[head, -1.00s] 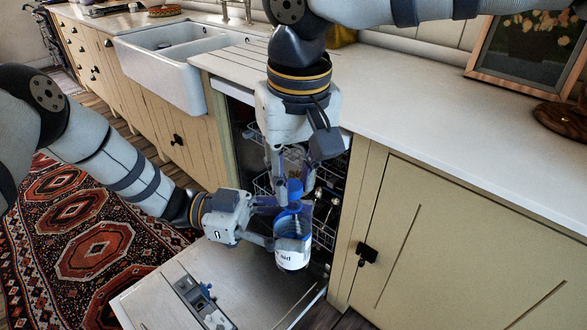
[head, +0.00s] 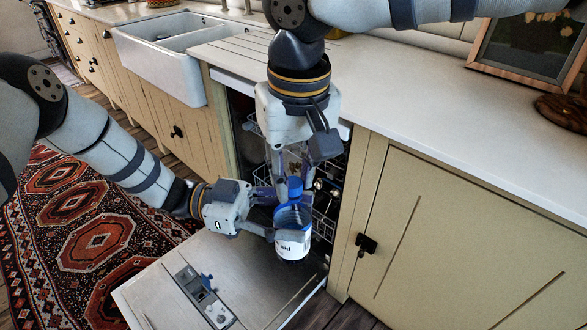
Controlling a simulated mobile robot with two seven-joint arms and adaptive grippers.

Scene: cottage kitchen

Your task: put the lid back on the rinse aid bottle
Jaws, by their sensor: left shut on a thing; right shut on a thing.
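The rinse aid bottle (head: 293,245), white at the bottom with a blue upper part, is upright above the open dishwasher door. My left gripper (head: 288,222) comes in from the left and is shut on it. My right gripper (head: 296,185) reaches down from above and is shut on the blue lid (head: 295,190). The lid is just over the bottle's mouth, roughly in line with it. The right fingers partly hide the lid, and I cannot tell whether lid and bottle touch.
The dishwasher door (head: 255,262) lies open below, with a detergent dispenser (head: 200,288) in it. The dishwasher rack (head: 325,232) is close behind the bottle. A cabinet (head: 440,245) stands to the right, under a pale worktop (head: 420,120). A patterned rug (head: 90,245) lies at left.

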